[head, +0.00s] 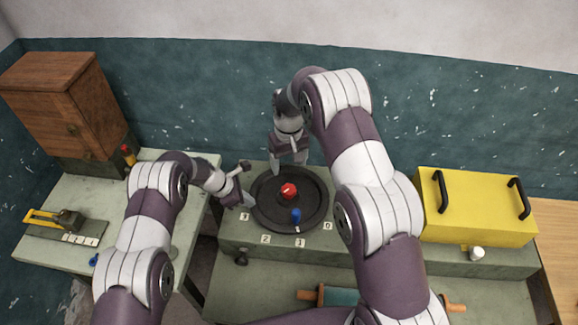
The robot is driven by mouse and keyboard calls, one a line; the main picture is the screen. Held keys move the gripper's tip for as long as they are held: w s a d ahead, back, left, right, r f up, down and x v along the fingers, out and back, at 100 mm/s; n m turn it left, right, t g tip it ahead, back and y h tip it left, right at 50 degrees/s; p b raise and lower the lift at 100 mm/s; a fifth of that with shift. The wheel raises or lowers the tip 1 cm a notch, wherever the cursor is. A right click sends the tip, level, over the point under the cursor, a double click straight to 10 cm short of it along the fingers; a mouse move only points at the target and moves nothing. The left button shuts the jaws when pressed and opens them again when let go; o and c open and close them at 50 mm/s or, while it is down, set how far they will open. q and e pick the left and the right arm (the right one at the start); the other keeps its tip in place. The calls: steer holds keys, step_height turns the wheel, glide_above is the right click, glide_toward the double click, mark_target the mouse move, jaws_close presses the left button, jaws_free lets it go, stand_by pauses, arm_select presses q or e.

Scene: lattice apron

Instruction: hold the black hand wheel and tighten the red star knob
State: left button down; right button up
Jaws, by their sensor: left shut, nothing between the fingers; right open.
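The black hand wheel (266,213) lies flat on the middle bench as a dark round disc. The red star knob (288,190) sits near its centre, and a blue upright peg (296,215) stands on its near part. My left gripper (250,203) is at the wheel's left edge, shut and empty; I cannot tell whether it touches the rim. My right gripper (290,167) points down over the far side of the wheel, behind the red knob. Its fingers are apart with nothing between them.
Number labels (265,239) line the bench in front of the wheel. A yellow box (475,207) with black handles stands to the right, with a small white knob (477,253) before it. A wooden cabinet (62,100) and a yellow-handled device (55,219) are on the left table.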

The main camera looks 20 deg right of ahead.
arm_select(q)
steer(key=shift+s+a+f, duration=0.1)
steer(key=shift+s+f, duration=0.25)
step_height(320, 180, up, 8)
steer(key=p, duration=0.4)
steer(key=shift+w+r+p, duration=0.2)
steer(key=shift+w+p, duration=0.1)
steer(key=shift+w, duration=0.05)
steer(key=shift+w, duration=0.1)
